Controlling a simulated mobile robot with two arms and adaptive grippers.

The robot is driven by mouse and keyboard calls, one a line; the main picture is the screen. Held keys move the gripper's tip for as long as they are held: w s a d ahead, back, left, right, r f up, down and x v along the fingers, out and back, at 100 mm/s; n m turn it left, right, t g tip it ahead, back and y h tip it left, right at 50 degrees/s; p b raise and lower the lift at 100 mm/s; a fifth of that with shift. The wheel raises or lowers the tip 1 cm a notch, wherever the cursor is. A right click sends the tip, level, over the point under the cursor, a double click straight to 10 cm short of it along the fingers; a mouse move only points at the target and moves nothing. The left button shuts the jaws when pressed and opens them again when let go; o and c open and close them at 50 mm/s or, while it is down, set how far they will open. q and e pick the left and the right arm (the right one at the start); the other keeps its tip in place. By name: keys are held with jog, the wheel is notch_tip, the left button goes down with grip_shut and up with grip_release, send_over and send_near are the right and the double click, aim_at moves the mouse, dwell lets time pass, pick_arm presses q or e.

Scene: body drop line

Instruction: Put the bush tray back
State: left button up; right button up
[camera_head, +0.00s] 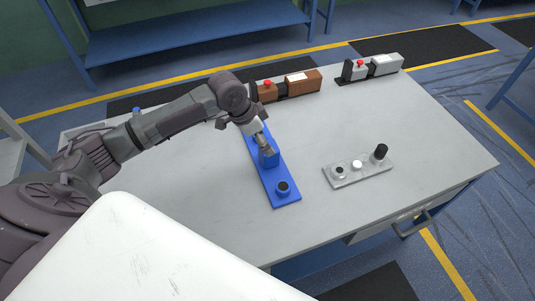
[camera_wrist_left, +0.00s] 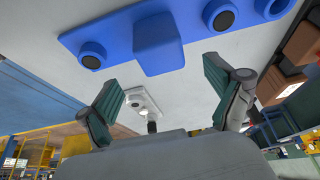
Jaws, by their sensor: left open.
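A long blue tray (camera_head: 274,177) lies flat on the grey table, with a raised blue block (camera_head: 269,159) on its middle and a dark-centred round bush (camera_head: 283,188) at its near end. In the left wrist view the tray (camera_wrist_left: 113,36) shows blue rings with dark centres on both sides of the block (camera_wrist_left: 157,45). My left gripper (camera_head: 264,143) is at the block from above in the head view. In the wrist view its fingers (camera_wrist_left: 163,95) are open, with nothing held between them; contact with the block cannot be told. My right gripper is not in view.
A light grey tray (camera_head: 350,178) with a black cylinder (camera_head: 381,151) and round pieces lies to the right. Brown (camera_head: 303,82) and grey (camera_head: 384,64) boxes with red buttons line the back edge. The table (camera_head: 420,140) is clear at the right.

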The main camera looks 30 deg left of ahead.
pick_arm(q)
jog(key=x, duration=0.2)
jog(key=shift+f, duration=0.25)
jog(key=shift+w+f, duration=0.15)
jog(key=shift+f, duration=0.35)
jog(key=p+x, duration=0.1)
jog(key=x, duration=0.3)
jog(key=shift+w+f, duration=0.1)
jog(key=shift+f, duration=0.3)
jog(key=shift+d, duration=0.1)
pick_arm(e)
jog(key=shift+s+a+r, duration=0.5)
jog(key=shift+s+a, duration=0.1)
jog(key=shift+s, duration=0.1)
pick_arm(q)
jog(key=shift+c, duration=0.8)
jog(key=shift+w, duration=0.1)
jog(key=c, duration=1.4)
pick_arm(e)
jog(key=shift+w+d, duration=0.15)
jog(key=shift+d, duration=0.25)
